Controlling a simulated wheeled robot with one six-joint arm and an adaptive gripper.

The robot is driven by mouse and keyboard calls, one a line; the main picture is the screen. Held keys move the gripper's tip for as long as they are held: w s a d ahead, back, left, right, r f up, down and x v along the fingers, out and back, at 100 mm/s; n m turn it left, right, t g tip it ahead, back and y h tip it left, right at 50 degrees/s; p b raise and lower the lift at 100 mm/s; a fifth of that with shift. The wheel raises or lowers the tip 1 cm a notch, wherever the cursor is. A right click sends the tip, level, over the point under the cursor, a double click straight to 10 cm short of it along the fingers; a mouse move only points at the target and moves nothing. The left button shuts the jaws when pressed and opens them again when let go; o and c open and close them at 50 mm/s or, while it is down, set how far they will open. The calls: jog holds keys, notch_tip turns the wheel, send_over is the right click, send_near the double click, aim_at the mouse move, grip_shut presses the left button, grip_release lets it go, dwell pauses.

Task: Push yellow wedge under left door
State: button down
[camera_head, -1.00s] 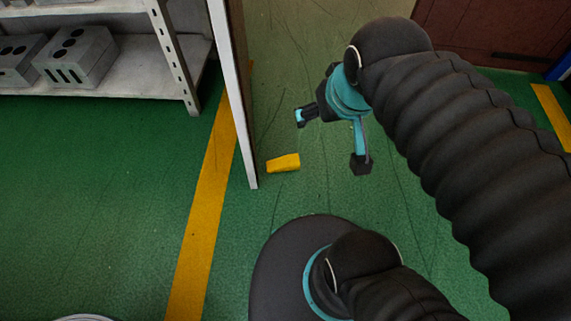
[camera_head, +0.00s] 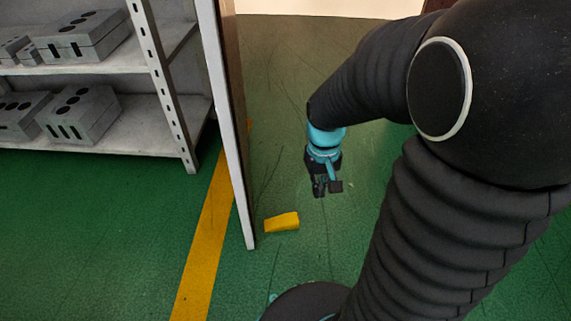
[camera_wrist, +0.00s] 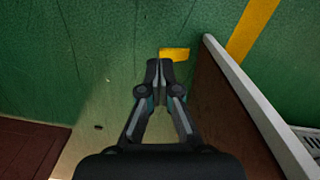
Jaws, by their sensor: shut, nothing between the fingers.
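The yellow wedge (camera_head: 281,222) lies on the green floor just right of the free edge of the left door (camera_head: 228,130). The door stands open, seen nearly edge-on. My gripper (camera_head: 319,194) is above and right of the wedge in the head view, apart from it, with its fingers pointing down. In the wrist view the wedge (camera_wrist: 174,54) shows just beyond the fingertips (camera_wrist: 159,62), and the door (camera_wrist: 250,105) is to the right. The fingers are together with nothing between them.
A grey shelf rack (camera_head: 150,120) with grey mould blocks (camera_head: 80,115) stands left of the door. A yellow floor line (camera_head: 205,235) runs past the door's left side. The floor right of the wedge is clear. A brown panel (camera_wrist: 30,150) shows at lower left in the wrist view.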

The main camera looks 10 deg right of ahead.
jog(key=w+d+f+n+g, duration=0.1)
jog(key=w+f, duration=0.1)
jog(key=f, duration=0.3)
jog(key=w+d+f+n+b, duration=0.1)
jog(key=w+f, duration=0.1)
jog(key=f, duration=0.4)
jog(key=w+d+f+n+g, duration=0.1)
jog(key=w+f, duration=0.2)
jog(key=f, duration=0.2)
jog(key=n+t+b, duration=0.1)
jog(key=n+t, duration=0.2)
jog(key=n, duration=1.1)
send_near(301, 224)
jog(key=d+r, duration=0.3)
jog(key=d, duration=0.1)
notch_tip(301, 224, down, 10)
jog(key=shift+d+r+b, duration=0.1)
jog(key=shift+r+b, duration=0.1)
jog(key=shift+b, duration=0.6)
jog(key=a, duration=0.3)
jog(key=shift+w, duration=0.15)
jog(key=shift+a, duration=0.5)
jog(key=shift+a, duration=0.1)
